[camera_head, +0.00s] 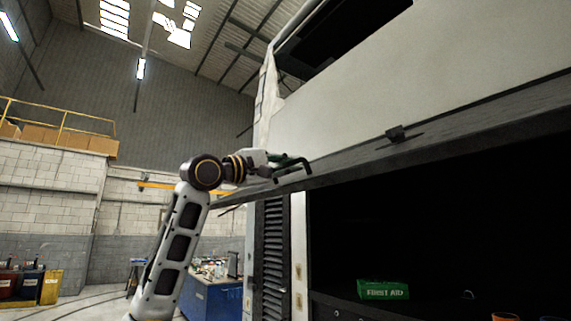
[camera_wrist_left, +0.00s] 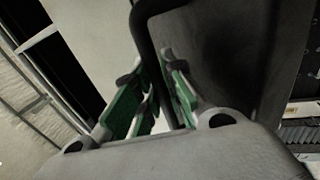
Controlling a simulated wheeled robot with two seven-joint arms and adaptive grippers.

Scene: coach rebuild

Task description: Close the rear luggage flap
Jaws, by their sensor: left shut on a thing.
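The rear luggage flap (camera_head: 430,143) is raised and juts out as a long dark panel above the open, dark luggage bay (camera_head: 420,220). My left gripper (camera_head: 290,166) reaches up to the flap's left part and is shut on its edge. In the left wrist view, the green fingers of my left gripper (camera_wrist_left: 158,92) sit on either side of a dark rim along the flap (camera_wrist_left: 225,55). The exact contact is partly hidden. My right gripper is not in view.
A green first aid box (camera_head: 383,289) and orange items (camera_head: 505,316) lie low in the bay. A louvred panel (camera_head: 273,250) stands left of it. A blue workbench (camera_head: 212,298) with clutter stands behind my left arm. Open floor shows at the lower left.

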